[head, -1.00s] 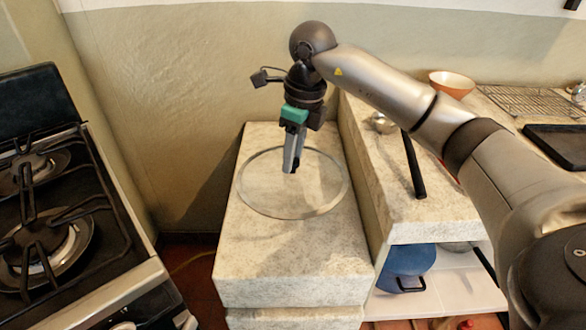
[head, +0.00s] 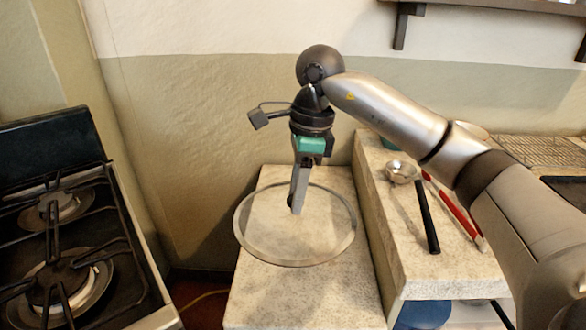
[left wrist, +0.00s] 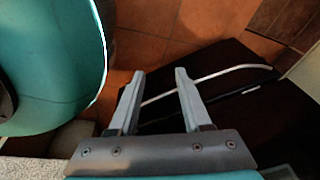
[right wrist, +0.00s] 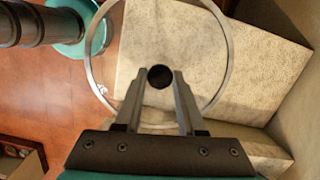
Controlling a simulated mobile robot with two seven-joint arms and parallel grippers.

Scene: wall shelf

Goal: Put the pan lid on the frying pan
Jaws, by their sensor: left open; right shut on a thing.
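The pan lid (head: 293,264) is clear glass with a metal rim. It is in the middle of the head view, over the pale stone counter and reaching past its left edge. My right gripper (head: 296,208) points down at the lid's middle and is shut on its knob, which is largely hidden in the head view. In the right wrist view the black knob (right wrist: 160,77) sits between the fingertips and the rim circles them. My left gripper (left wrist: 155,78) is open and empty, low over the floor. I cannot make out a frying pan in any view.
A black gas stove (head: 100,245) stands at left, its visible burners bare. The stone counter (head: 300,300) lies below the lid. A higher counter (head: 450,265) at right holds a ladle (head: 425,215), a red utensil (head: 455,212) and a wire rack (head: 545,152).

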